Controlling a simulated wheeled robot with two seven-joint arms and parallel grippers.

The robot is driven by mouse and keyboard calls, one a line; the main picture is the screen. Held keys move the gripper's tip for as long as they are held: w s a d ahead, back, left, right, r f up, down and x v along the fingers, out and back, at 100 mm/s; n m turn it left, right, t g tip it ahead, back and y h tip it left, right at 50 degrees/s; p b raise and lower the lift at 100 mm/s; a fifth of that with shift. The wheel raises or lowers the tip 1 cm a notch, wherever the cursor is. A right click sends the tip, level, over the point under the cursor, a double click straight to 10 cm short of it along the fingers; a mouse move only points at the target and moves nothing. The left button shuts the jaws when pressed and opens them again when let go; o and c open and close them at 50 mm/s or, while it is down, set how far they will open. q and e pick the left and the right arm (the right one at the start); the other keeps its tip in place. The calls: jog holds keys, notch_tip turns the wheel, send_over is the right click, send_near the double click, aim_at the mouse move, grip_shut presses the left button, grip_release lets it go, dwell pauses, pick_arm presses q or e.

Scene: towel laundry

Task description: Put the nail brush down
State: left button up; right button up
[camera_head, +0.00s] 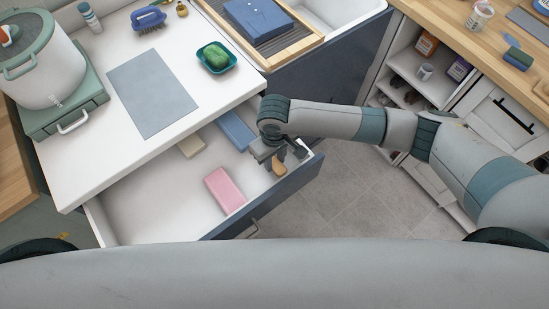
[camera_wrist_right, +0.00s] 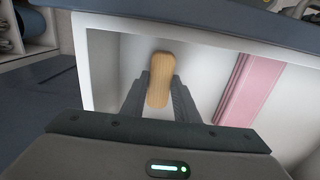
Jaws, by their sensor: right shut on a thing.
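The nail brush (camera_head: 279,166), a small wooden piece with a rounded end, is held in my right gripper (camera_head: 272,156). In the right wrist view the brush (camera_wrist_right: 160,80) sits between the two dark fingers, which are shut on it. The gripper is over the right end of the open white drawer (camera_head: 144,212), close to its front. I cannot tell whether the brush touches the drawer floor. Its bristles are hidden. My left gripper is not in view.
In the drawer lie a pink block (camera_head: 224,190), a blue block (camera_head: 236,130) and a beige block (camera_head: 192,147). On the counter above are a grey mat (camera_head: 152,92), a teal dish (camera_head: 217,68) with a green sponge and a blue brush (camera_head: 148,18). The drawer's left part is clear.

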aim_at(274, 162)
jog(key=o, duration=1)
jog(key=shift+f, duration=0.1)
notch_tip(274, 162, up, 12)
jog(key=b, duration=0.2)
jog(key=shift+r+b, duration=0.2)
jog(key=shift+b, duration=0.15)
